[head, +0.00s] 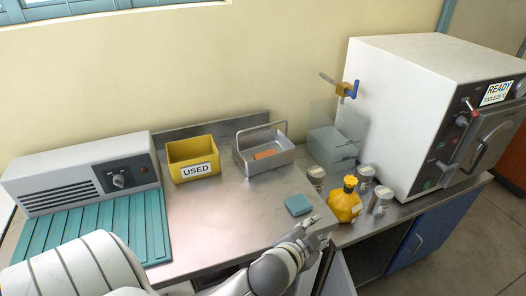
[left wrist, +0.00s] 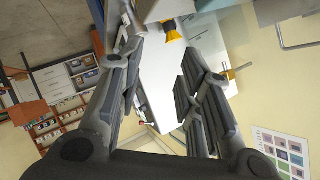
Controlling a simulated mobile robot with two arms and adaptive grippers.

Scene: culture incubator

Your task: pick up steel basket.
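The steel basket (head: 246,161) stands on the steel worktop, right of the yellow bin. It is an open metal tray with an upright loop handle, and an orange item (head: 265,154) lies in it. My left gripper (head: 312,232) is near the front right of the worktop, apart from the basket and below it in the head view. In the left wrist view, the left gripper's fingers (left wrist: 155,82) are spread with nothing between them. I cannot make out the basket for sure there. My right gripper is not in view.
A yellow bin marked USED (head: 194,170) is left of the basket. A teal block (head: 298,205) lies close to my left gripper. A yellow flask (head: 344,206), metal-lidded jars (head: 380,200) and clear panels (head: 332,147) are on the right, before the white autoclave (head: 400,105). The worktop's middle is clear.

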